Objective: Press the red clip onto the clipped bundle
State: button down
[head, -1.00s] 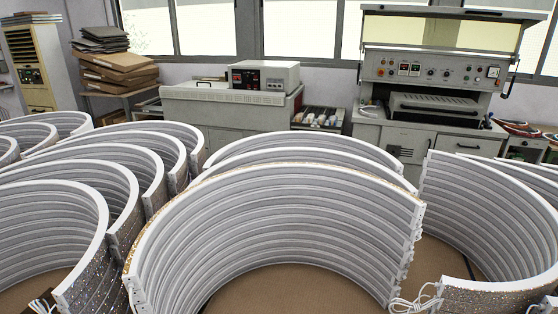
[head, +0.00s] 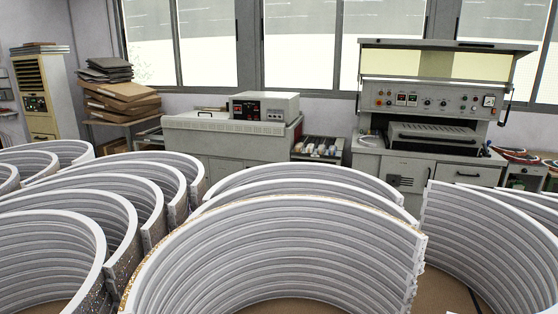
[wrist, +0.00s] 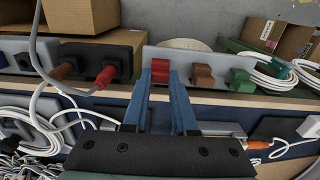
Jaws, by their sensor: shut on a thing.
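In the wrist view, my gripper (wrist: 161,80) has two blue fingers, and they are shut on a red clip (wrist: 160,74) between their tips. The clip is in front of a grey plate (wrist: 150,53); I cannot tell whether it touches the plate. A second red piece (wrist: 104,78) sits at a black block to the left, with a grey cable at it. I cannot clearly make out which thing is the clipped bundle. White coiled cables (wrist: 272,80) lie to the right. The head view shows neither my gripper nor the clip.
In the wrist view, brown (wrist: 203,76) and green (wrist: 242,80) pieces stand right of the held clip. Cardboard boxes (wrist: 80,16) are behind. In the head view, large white glittered arcs (head: 290,245) fill the foreground, with grey machines (head: 430,120) along the back wall.

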jog(key=shift+r+p, duration=2.2)
